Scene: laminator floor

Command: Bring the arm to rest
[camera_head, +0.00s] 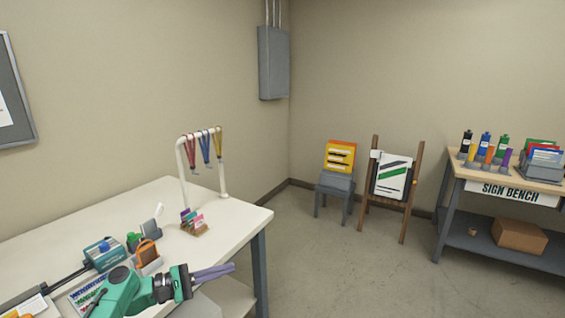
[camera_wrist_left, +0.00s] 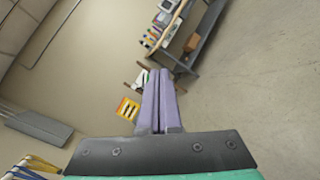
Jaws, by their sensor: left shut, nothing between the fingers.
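My left gripper (camera_head: 232,269) has a green arm, a dark wrist and purple fingers. In the head view it reaches in from the lower left and points right, over the front right edge of the white table (camera_head: 100,222). In the left wrist view the purple fingers (camera_wrist_left: 158,75) lie together, shut, with nothing between them. My right gripper is in neither view.
On the table are a lanyard stand (camera_head: 182,165), a small card holder (camera_head: 196,228), an orange-handled item (camera_head: 148,254) and a teal box (camera_head: 104,255). A chair (camera_head: 334,190), an easel (camera_head: 375,149) and the sign bench (camera_head: 456,165) stand beyond. Open floor lies right of the table.

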